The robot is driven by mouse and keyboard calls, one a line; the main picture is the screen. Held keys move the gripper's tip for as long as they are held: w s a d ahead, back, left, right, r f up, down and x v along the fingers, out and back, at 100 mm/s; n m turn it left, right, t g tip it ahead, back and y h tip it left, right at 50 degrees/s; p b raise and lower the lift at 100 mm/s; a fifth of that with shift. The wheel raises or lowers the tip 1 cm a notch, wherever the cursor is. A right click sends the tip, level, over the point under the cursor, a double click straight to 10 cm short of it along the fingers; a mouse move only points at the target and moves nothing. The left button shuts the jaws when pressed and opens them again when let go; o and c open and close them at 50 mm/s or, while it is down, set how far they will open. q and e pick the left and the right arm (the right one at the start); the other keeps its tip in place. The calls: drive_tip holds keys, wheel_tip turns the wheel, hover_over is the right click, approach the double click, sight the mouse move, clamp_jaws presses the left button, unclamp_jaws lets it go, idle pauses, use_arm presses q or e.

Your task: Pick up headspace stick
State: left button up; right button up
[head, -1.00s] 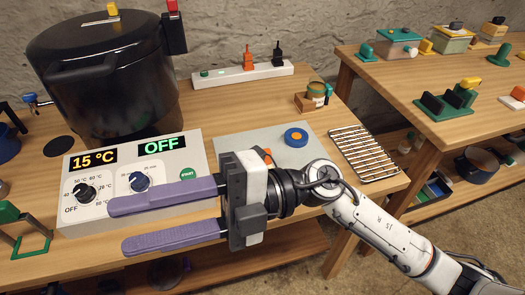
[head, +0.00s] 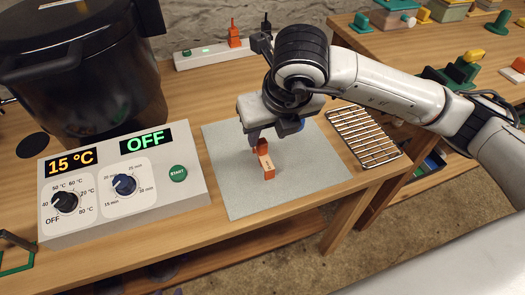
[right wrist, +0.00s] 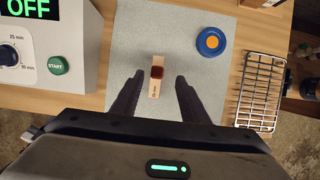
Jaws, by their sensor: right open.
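The headspace stick (head: 268,165) is a small pale piece with printed marks and an orange-red grip. It is on the grey mat (head: 232,190); it also shows in the right wrist view (right wrist: 155,89). In the right wrist view the fingers (right wrist: 160,76) lie on either side of the stick, with a gap on each side.
A blue and orange round lid (right wrist: 210,41) lies on the mat, right of the stick. A wire rack (head: 365,137) is to the right. The control box (head: 120,185) and black canner (head: 80,70) stand left. A power strip (head: 215,52) is behind.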

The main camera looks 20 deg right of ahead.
sight(263, 143)
drive_tip(key=shift+s+a+p+x, duration=0.15)
drive_tip(key=shift+p+x, duration=0.1)
drive_tip(key=shift+x, duration=1.1)
drive_tip(key=shift+s+a+p+x, duration=0.1)
drive_tip(key=shift+p+x, duration=0.1)
drive_tip(key=shift+x, duration=1.2)
clamp_jaws()
